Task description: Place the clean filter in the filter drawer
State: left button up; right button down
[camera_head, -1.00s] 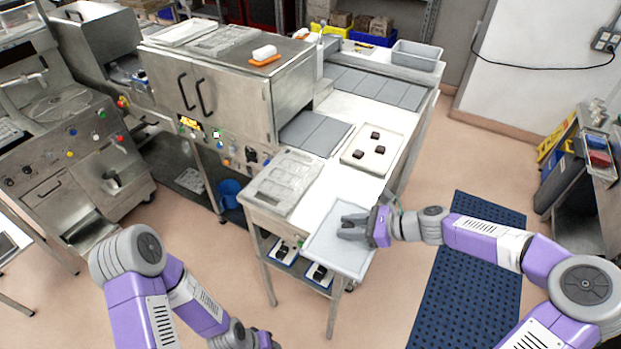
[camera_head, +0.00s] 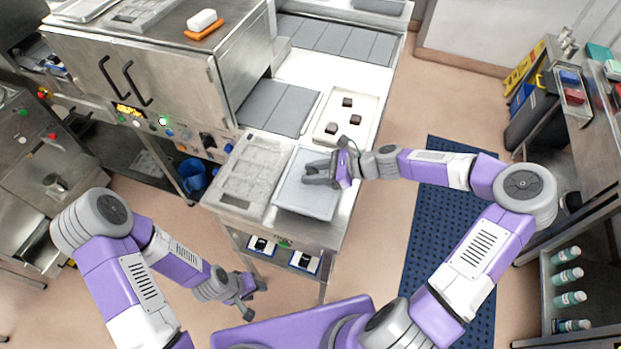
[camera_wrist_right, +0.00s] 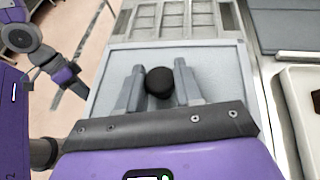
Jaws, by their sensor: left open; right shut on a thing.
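My right gripper (camera_head: 318,172) is shut on a dark round knob (camera_wrist_right: 160,82) above a flat light grey panel with a raised rim (camera_head: 300,205). In the right wrist view the knob sits between the two fingers and the panel (camera_wrist_right: 208,62) spreads behind them. The panel is at the near end of the white worktable, beside a grey mould plate. I cannot tell whether it touches the table, or whether it is the clean filter. No filter drawer can be made out for certain. My left gripper (camera_head: 246,298) is open and empty, low in front of the table.
The grey mould plate (camera_head: 238,180) lies left of the panel. A cream tray (camera_head: 322,139) with 3 dark pieces stands behind it. A steel oven cabinet (camera_head: 170,80) is at the back left. A blue mat (camera_head: 408,260) covers floor to the right.

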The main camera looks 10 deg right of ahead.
jog(key=shift+f, duration=2.15)
jog(key=c, duration=0.7)
grip_release()
